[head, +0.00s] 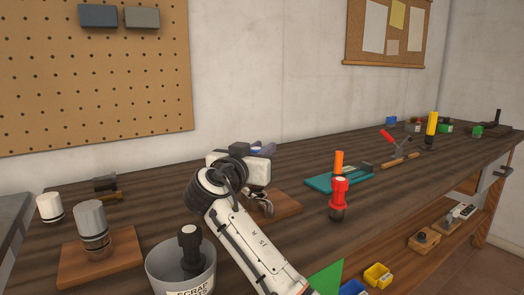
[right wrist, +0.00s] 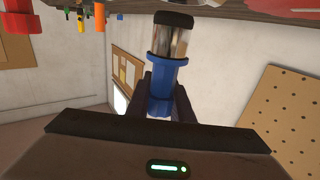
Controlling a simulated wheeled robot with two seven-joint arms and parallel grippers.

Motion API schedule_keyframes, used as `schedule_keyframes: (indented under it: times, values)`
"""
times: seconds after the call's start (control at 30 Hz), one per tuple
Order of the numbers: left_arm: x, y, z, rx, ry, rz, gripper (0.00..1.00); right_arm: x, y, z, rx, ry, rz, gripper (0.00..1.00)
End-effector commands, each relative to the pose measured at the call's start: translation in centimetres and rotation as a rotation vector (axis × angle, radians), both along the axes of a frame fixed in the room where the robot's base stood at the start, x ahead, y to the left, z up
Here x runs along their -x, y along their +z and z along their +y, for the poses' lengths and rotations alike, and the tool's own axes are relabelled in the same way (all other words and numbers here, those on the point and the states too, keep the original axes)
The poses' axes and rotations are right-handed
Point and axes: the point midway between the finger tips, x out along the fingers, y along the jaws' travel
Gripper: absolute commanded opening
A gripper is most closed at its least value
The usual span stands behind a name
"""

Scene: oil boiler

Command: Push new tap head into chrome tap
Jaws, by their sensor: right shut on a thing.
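My right gripper (head: 255,149) is over the bench in the head view, above and slightly behind the chrome tap (head: 262,207). The tap stands on a brown wooden board (head: 287,203) and is partly hidden by my arm. In the right wrist view, which is upside down, my right gripper (right wrist: 158,100) is shut on a blue tap head (right wrist: 167,75). The tap head is mostly hidden in the head view. I cannot tell whether it touches the tap. My left gripper is not in view.
A grey scrap bin (head: 164,273) holds a black-topped part at the front. A grey cylinder (head: 91,219) stands on a board at left.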

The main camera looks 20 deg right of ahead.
Motion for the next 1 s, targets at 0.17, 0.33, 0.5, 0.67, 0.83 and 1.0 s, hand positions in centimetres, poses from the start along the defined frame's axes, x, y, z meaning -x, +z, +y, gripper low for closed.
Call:
schedule_keyframes:
  times: [0.17,0.33,0.5,0.67,0.83,1.0]
  values:
    - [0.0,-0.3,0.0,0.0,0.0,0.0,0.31,0.0,0.1,0.0,0.0,0.0,-0.002,0.0]
    - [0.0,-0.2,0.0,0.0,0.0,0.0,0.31,0.0,0.1,0.0,0.0,0.0,-0.002,0.0]
    - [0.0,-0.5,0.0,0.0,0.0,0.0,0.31,0.0,-0.2,0.0,0.0,0.0,-0.002,0.0]
    - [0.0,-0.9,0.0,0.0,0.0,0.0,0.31,0.0,-0.8,0.0,0.0,0.0,-0.002,0.0]
    - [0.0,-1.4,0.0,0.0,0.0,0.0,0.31,0.0,-1.3,0.0,0.0,0.001,-0.002,0.0]
    - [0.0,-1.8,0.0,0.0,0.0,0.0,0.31,0.0,-1.8,0.1,0.0,0.001,-0.002,0.0]
